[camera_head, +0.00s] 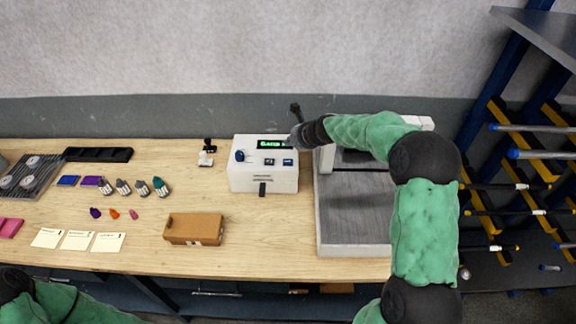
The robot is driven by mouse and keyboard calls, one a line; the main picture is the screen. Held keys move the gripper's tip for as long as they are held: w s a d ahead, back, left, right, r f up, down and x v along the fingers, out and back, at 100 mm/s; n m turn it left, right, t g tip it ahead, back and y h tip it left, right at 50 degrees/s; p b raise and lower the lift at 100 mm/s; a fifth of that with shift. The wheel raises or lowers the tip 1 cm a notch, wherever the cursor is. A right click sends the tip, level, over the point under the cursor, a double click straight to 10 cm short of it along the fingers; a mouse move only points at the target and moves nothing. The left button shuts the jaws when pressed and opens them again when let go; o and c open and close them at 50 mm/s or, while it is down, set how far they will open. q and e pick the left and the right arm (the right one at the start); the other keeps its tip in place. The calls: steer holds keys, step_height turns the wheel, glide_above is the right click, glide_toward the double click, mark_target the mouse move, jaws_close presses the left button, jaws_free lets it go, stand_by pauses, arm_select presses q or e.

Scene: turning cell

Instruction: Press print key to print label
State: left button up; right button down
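The label printer is a white box (262,178) at the back middle of the bench. Its top has a lit green display (268,144), a blue round knob (239,155) and two small keys: a dark one (269,162) and a blue one (288,162). A dark slot (262,189) is in its front. My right gripper (294,138) is over the printer's back right corner, beside the display's right end. Its fingers are small and partly hidden, so I cannot tell open from shut, or whether it touches the box. My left gripper is out of view; part of my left arm shows at bottom left.
A grey slab in a white frame (350,225) stands right of the printer, partly behind my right arm. A brown box (194,229) lies front left of it. Several small bottles (141,188), paper cards (78,240) and a black tray (98,154) lie left. A bar rack (510,190) stands right.

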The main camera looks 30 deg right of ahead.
steer(key=b, duration=0.4)
glide_above(289, 163)
step_height(289, 163, down, 5)
steer(key=shift+d+r, duration=0.1)
steer(key=shift+f+b, duration=0.65)
steer(key=shift+f, duration=0.05)
stand_by(0.6)
steer(key=shift+f, duration=0.45)
steer(key=shift+f+b, duration=0.4)
steer(key=shift+b, duration=0.1)
stand_by(0.5)
steer(key=shift+r, duration=0.1)
steer(key=shift+r+p, duration=0.75)
steer(key=shift+p, duration=0.2)
